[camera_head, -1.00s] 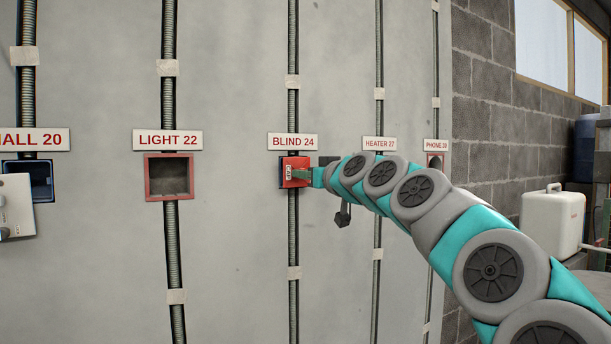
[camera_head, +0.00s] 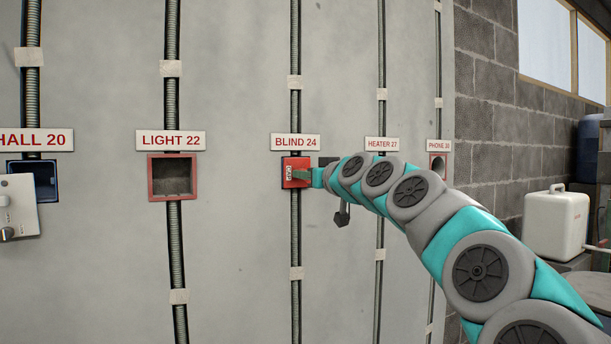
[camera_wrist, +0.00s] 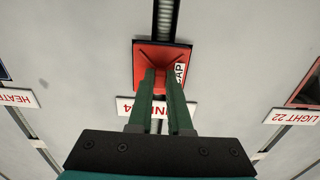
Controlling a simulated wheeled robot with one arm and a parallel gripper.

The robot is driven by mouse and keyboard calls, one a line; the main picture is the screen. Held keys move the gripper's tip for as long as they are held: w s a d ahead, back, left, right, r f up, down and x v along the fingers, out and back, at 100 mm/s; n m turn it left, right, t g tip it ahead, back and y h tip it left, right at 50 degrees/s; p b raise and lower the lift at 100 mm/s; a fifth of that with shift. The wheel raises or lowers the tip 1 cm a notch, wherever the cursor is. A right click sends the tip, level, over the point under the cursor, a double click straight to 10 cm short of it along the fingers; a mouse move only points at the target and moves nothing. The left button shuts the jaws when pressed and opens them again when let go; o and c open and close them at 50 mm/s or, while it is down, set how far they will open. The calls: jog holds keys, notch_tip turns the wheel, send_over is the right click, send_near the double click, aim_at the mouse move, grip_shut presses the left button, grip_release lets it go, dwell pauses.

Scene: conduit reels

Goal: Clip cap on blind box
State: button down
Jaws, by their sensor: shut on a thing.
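The red cap (camera_head: 290,172), with a white "CAP" label, is at the box place under the BLIND 24 sign (camera_head: 295,142). It covers the blind box, whose opening is hidden. My gripper (camera_head: 303,175) reaches in from the right and is shut on the cap. In the wrist view the green fingers (camera_wrist: 161,82) meet at the middle of the red cap (camera_wrist: 145,62), and a dark edge shows along its far and right sides. I cannot tell whether the cap is fully seated.
The open red-rimmed LIGHT 22 box (camera_head: 151,178) is to the left. The blue HALL 20 box (camera_head: 49,183) has a pale plate (camera_head: 20,206) hanging beside it. Conduits run down the wall. A white canister (camera_head: 556,222) stands at right.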

dwell(0.3)
jog(key=c, duration=0.8)
grip_release()
jog(key=shift+o, duration=0.5)
jog(key=shift+o, duration=0.9)
jog(key=b+v, duration=0.3)
jog(key=v, duration=0.4)
